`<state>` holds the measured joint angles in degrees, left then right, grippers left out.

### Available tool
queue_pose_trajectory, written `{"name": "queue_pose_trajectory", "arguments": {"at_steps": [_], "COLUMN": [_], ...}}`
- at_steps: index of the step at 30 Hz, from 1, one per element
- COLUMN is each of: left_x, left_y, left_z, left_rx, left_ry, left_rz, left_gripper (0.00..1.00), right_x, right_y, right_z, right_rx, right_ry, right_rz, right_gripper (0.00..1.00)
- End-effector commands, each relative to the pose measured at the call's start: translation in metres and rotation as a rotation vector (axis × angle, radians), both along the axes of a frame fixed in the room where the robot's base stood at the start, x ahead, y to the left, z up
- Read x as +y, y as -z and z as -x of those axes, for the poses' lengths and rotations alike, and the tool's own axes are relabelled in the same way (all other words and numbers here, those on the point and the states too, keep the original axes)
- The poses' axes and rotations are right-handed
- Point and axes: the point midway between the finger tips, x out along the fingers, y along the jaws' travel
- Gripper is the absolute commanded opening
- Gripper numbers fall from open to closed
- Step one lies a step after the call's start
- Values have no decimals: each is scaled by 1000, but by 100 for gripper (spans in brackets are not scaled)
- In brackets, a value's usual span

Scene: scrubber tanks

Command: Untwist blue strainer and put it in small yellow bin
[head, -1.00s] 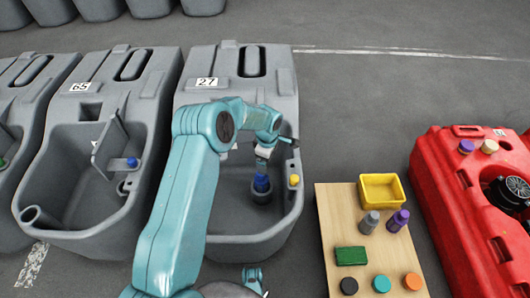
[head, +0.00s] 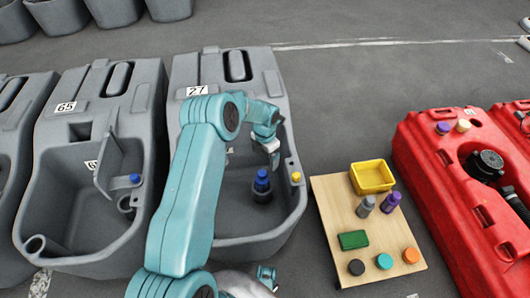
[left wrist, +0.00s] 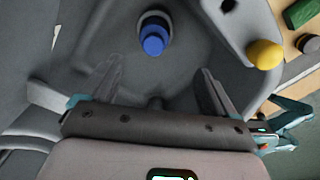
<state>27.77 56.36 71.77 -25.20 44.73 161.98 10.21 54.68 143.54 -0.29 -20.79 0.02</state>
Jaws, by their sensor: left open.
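The blue strainer (head: 262,181) stands upright in a dark round fitting on the floor of the grey tank marked 27. It also shows in the left wrist view (left wrist: 153,40), beyond my fingertips. My left gripper (head: 275,160) is open and empty above the tank, a little above and to the right of the strainer. In the left wrist view the two fingers (left wrist: 158,78) are spread apart, with the strainer ahead of the gap and not touched. The small yellow bin (head: 371,177) sits on the wooden board, and looks empty.
The wooden board (head: 335,215) also holds a grey bottle (head: 365,205), a purple bottle (head: 391,201), a green block (head: 354,240) and several round caps. A yellow cap (head: 296,177) sits on the tank's right rim. A red tank (head: 450,190) stands right of the board.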

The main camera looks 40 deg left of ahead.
Motion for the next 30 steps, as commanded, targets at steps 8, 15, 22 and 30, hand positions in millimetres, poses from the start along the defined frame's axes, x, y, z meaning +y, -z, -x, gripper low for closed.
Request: {"name": "queue_pose_trajectory", "arguments": {"at_steps": [8,15,22,30], "left_x": [12,12,12,13], "left_y": [23,76,125,157], "left_z": [8,8,8,8], "left_rx": [10,10,8,7], "left_ry": [-32,-31,-27,-27], "left_rz": [1,1,0,-1], "left_gripper": [90,90,90,90], "right_x": [1,-2,-5,-8], "right_y": [3,20,35,45], "right_z": [1,-2,-6,-9], "right_rx": [2,-3,-9,-15], "right_ry": [-3,9,23,33], "right_rz": [0,2,4,6], "right_gripper": [43,43,43,43]}}
